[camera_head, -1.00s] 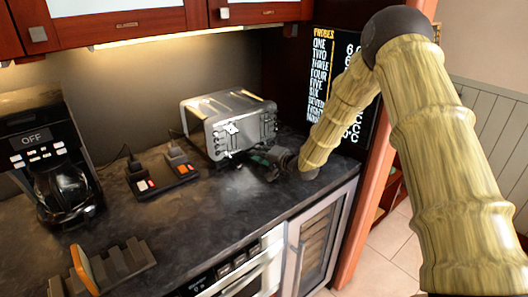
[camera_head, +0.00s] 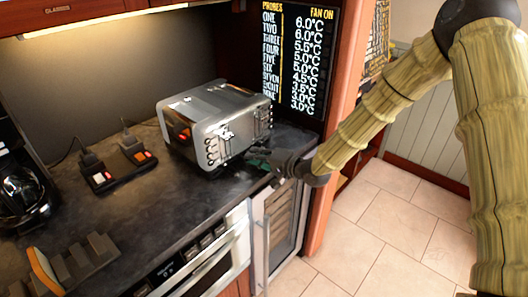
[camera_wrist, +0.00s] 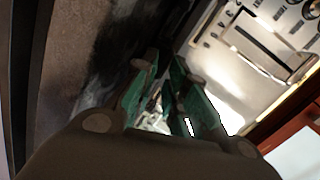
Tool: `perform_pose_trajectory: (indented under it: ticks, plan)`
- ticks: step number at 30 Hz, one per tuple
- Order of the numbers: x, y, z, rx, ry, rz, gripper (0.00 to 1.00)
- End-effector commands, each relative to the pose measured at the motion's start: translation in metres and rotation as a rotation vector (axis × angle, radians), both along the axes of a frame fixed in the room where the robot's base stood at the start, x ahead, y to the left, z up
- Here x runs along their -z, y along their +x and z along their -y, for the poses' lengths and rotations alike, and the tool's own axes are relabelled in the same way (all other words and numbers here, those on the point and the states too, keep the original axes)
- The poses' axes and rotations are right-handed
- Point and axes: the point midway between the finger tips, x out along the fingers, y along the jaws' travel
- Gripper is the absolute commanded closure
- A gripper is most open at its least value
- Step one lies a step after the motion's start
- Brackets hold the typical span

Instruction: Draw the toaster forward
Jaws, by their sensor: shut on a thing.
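The silver toaster (camera_head: 216,125) stands upright on the dark countertop, its end with levers and knobs facing the counter's front right. Its metal face also shows at the upper right of the wrist view (camera_wrist: 262,45). My gripper (camera_head: 258,160) is low at the toaster's right front corner, just above the counter. In the wrist view my gripper's green fingers (camera_wrist: 165,95) are close together, with a bright metallic part between them. They are shut on part of the toaster; exactly which part is hard to make out.
A coffee maker (camera_head: 22,190) and a dark slotted rack (camera_head: 80,262) are farther left. The counter's front edge is close to my gripper.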

Motion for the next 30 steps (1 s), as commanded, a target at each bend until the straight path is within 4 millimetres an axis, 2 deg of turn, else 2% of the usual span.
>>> perform_pose_trajectory:
  ticks: [14,15,16,25,30]
  plan:
    - [0.0032,-0.0051,-0.0026,-0.009,-0.003,-0.004,1.0]
    - [0.0032,-0.0052,-0.0026,-0.009,-0.003,-0.004,0.82]
    - [0.0032,-0.0051,-0.0025,-0.009,-0.003,-0.004,0.77]
    - [0.0011,-0.0047,-0.0029,-0.01,-0.001,-0.002,0.77]
    - [-0.0022,-0.0106,0.0055,-0.008,0.0,-0.001,0.77]
